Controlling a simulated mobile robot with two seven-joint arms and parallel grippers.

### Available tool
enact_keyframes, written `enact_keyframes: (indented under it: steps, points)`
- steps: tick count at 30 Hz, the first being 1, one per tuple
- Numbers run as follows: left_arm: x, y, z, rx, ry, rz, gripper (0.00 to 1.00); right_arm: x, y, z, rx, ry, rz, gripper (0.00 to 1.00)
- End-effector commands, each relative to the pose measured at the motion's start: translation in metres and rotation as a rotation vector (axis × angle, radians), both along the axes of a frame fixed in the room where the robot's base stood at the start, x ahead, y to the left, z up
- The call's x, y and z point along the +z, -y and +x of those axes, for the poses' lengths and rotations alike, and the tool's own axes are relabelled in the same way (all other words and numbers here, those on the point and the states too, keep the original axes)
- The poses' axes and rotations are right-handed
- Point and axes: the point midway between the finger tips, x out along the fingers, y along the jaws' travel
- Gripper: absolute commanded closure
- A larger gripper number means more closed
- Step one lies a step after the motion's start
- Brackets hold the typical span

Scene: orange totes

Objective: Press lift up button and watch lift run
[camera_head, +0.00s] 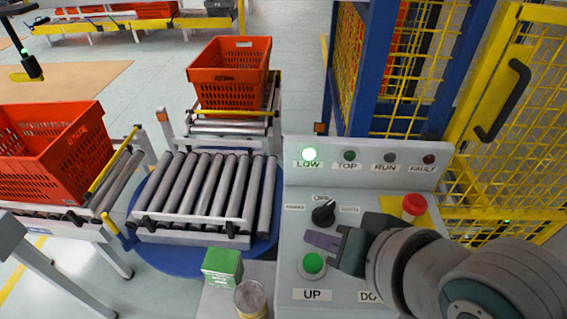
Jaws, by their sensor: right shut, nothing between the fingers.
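The grey control panel (302,229) stands right of centre. The green UP button (313,263) sits at its lower left, above the UP label (311,295). My right gripper (322,240) is shut and empty, with its tips just behind the UP button in the picture; I cannot tell whether it touches the panel. My right arm hides part of the down label and what lies above it. The LOW lamp (309,154) glows bright, while the TOP lamp (349,156), RUN lamp (390,158) and FAULT lamp (429,159) look dark. My left gripper is not in view.
A black selector knob (323,215) and a red stop button (414,205) are on the panel. An empty roller turntable (267,253) lies to the left. Orange totes stand on conveyors at the back (229,75) and left (52,155). A green box (222,267) and a can (251,300) sit in front.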

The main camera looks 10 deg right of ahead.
Motion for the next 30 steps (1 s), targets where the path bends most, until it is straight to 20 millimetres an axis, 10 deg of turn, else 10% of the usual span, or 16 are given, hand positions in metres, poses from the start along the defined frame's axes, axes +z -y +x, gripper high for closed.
enact_keyframes:
  steps: [9,30]
  points:
    - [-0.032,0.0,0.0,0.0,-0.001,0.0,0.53,-0.038,0.0,0.0,-0.001,-0.001,0.002,1.0]
    - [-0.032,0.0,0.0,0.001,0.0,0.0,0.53,-0.038,0.0,0.0,0.0,-0.001,0.001,1.0]
